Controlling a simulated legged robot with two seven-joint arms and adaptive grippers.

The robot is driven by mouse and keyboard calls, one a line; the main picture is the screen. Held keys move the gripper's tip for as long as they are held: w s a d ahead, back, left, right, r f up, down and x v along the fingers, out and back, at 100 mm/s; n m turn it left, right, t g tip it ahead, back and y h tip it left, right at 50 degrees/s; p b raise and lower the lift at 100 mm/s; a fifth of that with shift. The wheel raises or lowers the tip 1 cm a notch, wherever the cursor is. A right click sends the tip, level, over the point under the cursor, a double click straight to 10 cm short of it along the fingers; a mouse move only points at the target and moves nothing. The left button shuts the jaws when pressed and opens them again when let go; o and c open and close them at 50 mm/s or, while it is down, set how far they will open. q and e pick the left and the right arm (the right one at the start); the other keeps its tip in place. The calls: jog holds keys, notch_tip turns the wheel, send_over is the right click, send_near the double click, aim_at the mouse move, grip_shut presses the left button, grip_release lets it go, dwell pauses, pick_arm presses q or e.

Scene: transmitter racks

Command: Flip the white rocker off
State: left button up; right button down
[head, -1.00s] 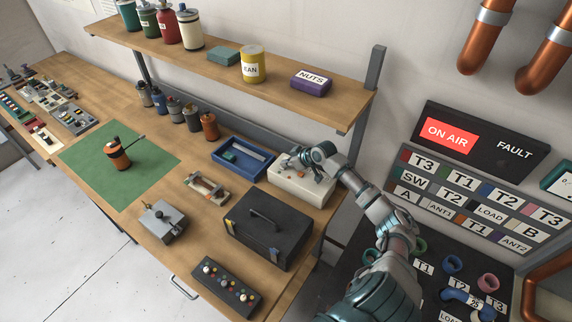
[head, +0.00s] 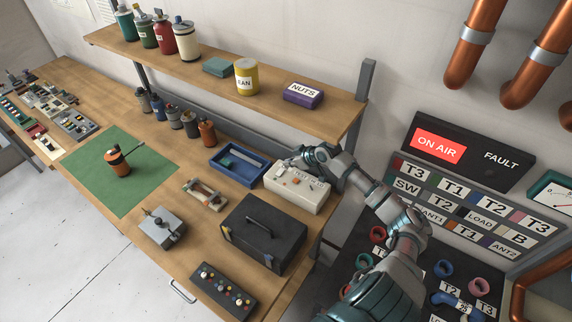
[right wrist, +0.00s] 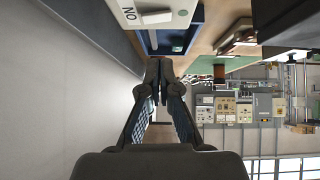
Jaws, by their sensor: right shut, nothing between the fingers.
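A white switch box (head: 297,199) stands near the right end of the bench, with small controls and an orange part on its top. My right gripper (head: 291,161) is shut and empty at the back left edge of the box, partly covering its top. In the right wrist view, the closed fingertips (right wrist: 158,68) are apart from the box (right wrist: 177,5), whose edge shows at the top with an "ON" label and a round grey-green spot. My left gripper is not in view.
A blue tray (head: 221,176) lies just left of the box, and a black toolbox (head: 263,235) stands in front of it. A shelf (head: 325,105) with cans and a purple box overhangs behind. The sloping label panel (head: 470,215) is to the right.

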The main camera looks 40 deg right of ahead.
jog(key=v, duration=0.5)
jog(key=shift+a+r+b, duration=0.25)
jog(key=shift+a+b, duration=0.05)
jog(key=shift+a, duration=0.1)
